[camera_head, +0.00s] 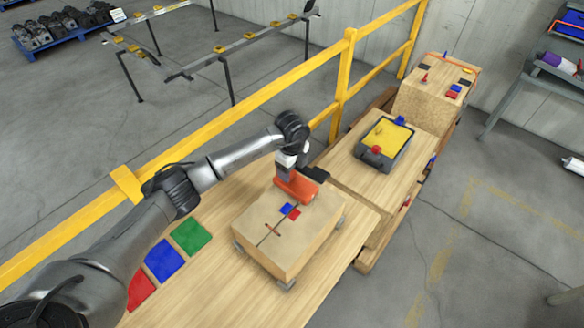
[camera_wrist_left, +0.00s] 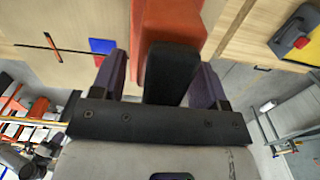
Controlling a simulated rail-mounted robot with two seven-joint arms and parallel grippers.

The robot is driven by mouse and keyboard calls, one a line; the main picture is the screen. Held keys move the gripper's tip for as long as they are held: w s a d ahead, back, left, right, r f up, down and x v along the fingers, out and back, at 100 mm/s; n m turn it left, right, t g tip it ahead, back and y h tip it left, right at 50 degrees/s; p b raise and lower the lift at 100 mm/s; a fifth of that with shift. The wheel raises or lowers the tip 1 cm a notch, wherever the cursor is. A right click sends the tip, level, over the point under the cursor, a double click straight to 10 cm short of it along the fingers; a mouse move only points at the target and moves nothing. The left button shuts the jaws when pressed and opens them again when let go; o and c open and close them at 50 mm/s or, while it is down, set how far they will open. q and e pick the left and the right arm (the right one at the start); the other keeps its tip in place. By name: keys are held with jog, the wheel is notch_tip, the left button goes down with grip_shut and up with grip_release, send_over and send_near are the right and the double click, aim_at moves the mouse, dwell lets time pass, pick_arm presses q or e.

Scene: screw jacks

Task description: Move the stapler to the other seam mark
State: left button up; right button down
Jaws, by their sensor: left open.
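The orange stapler (camera_head: 296,187) is at the far end of the cardboard box (camera_head: 268,243) top. My left gripper (camera_head: 287,162) is over the stapler. In the left wrist view the stapler (camera_wrist_left: 172,35) and a rounded black part lie between the two fingers of my left gripper (camera_wrist_left: 160,78), which is open. A dark cross-shaped mark (camera_head: 272,230) lies on the seam nearer the middle of the box, and it also shows in the left wrist view (camera_wrist_left: 52,45). The contact under the stapler is hidden. My right gripper is not in view.
A blue patch (camera_head: 286,208) and a red patch (camera_head: 295,214) lie on the box. Green (camera_head: 191,236), blue (camera_head: 164,260) and red (camera_head: 140,289) squares lie on the table to the left. A yellow-topped tray (camera_head: 384,140) stands beyond. A yellow railing (camera_head: 255,93) runs behind.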

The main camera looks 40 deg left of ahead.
pick_arm(q)
jog(key=shift+r, duration=0.15)
notch_tip(320, 180, up, 12)
jog(key=shift+r+b, duration=0.1)
jog(key=shift+b, duration=0.65)
